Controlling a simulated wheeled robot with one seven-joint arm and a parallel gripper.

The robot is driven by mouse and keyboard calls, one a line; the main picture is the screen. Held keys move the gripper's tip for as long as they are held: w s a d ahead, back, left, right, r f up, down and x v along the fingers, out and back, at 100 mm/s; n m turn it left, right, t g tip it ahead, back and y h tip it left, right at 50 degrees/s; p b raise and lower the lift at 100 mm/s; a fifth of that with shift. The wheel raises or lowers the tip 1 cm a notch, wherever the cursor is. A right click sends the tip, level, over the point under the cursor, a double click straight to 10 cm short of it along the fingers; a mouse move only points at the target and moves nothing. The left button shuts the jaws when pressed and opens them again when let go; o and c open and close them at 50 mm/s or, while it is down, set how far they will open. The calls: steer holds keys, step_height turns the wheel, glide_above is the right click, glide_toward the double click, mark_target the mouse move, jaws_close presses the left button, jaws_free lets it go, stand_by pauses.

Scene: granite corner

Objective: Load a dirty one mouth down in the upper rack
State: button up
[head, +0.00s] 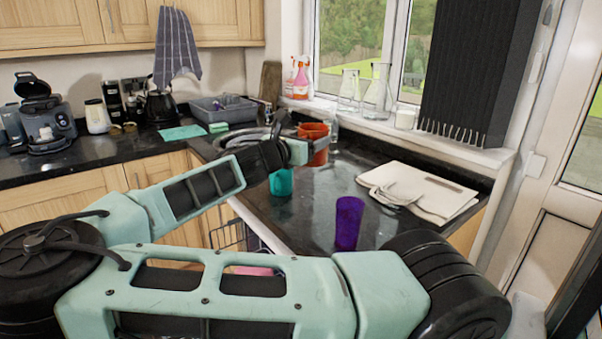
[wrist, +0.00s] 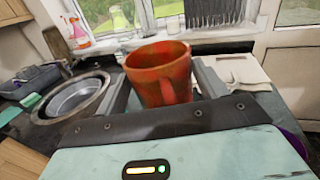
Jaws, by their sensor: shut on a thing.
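An orange-red mug (head: 318,152) is held between the fingers of my gripper (head: 306,130) above the black counter. In the wrist view the mug (wrist: 160,72) is roughly upright, mouth up, with dark brownish smears on it; its handle faces the camera. A gripper finger shows on each side of it. A teal cup (head: 281,183) and a purple cup (head: 348,222) stand on the counter. Part of a wire dishwasher rack (head: 232,236) shows below the counter edge, mostly hidden behind my arm; which rack it is I cannot tell.
A sink (wrist: 82,94) lies left of the mug, with a grey basin (head: 225,108) behind. White folded cloth or boards (head: 425,188) lie on the right of the counter. Glass flasks (head: 377,92) and spray bottles (head: 300,80) line the windowsill. A coffee machine (head: 42,120) stands far left.

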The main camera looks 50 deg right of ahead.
step_height(320, 180, up, 12)
steer(key=w+a+f+n+t+y, duration=0.25)
steer(key=w+a+f+t, duration=0.2)
steer(key=f, duration=0.55)
steer(key=w+a+f+n+t+y, duration=0.2)
steer(key=w+a+f+n+t, duration=0.3)
steer(key=f, duration=0.6)
steer(key=w+a+f+n+t+y, duration=0.2)
steer(key=w+a+f+t, duration=0.3)
steer(key=f, duration=0.5)
steer(key=s+a+f+n+t+y, duration=0.1)
steer(key=s+a+f+n+y, duration=0.35)
steer(key=a+f, duration=0.45)
steer(key=s+a+f+m+t+y+p, duration=0.1)
steer(key=s+f+m+y+p, duration=0.4)
steer(key=s, duration=0.6)
steer(key=a+m+y, duration=0.1)
steer(key=m+y, duration=0.1)
steer(key=m, duration=0.1)
steer(key=shift+f+m, duration=0.3)
steer(key=shift+m, duration=0.1)
